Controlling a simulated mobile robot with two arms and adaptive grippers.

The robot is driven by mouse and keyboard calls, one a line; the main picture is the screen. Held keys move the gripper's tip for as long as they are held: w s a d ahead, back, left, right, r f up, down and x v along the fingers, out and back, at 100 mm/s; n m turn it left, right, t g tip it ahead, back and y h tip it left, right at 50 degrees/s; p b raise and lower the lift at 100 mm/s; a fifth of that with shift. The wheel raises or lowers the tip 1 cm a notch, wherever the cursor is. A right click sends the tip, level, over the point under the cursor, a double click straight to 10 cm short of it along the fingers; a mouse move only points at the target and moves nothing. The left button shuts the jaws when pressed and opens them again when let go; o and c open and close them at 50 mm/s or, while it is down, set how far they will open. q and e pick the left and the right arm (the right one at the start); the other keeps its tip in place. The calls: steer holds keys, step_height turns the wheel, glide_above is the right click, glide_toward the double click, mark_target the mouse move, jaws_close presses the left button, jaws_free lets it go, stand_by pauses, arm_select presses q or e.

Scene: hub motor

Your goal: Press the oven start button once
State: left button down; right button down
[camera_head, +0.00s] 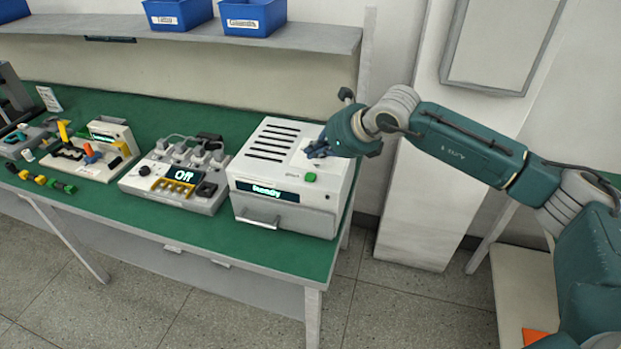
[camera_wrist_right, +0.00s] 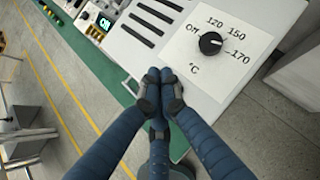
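The oven (camera_head: 285,223) is a white box with a slotted top, at the right end of the green bench. Its front display (camera_head: 266,191) appears to read "Standby". A green button (camera_head: 310,177) sits near the top front edge, right of the display. My right gripper (camera_head: 318,151) is above the oven's top, behind the green button. In the right wrist view its fingertips (camera_wrist_right: 158,79) are together, with nothing visible between them. There, a black temperature dial (camera_wrist_right: 210,43) lies on the oven's top, up and right of the fingertips. The green button cannot be made out there. My left gripper is out of view.
A grey power unit (camera_head: 175,178) with an "Off" display and several plugs stands left of the oven. A tool fixture (camera_head: 90,152) is farther left. A shelf (camera_head: 200,32) with blue bins runs above the bench. A white column (camera_head: 420,200) stands to the right.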

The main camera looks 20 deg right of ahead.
mark_target(314, 177)
step_height(314, 177, down, 3)
steer(key=shift+b, duration=0.8)
steer(key=shift+f+b, duration=0.65)
steer(key=shift+f+b, duration=0.4)
steer(key=shift+b, duration=0.25)
steer(key=shift+f+b, duration=0.4)
steer(key=shift+b, duration=0.1)
stand_by(0.7)
steer(key=shift+r, duration=0.85)
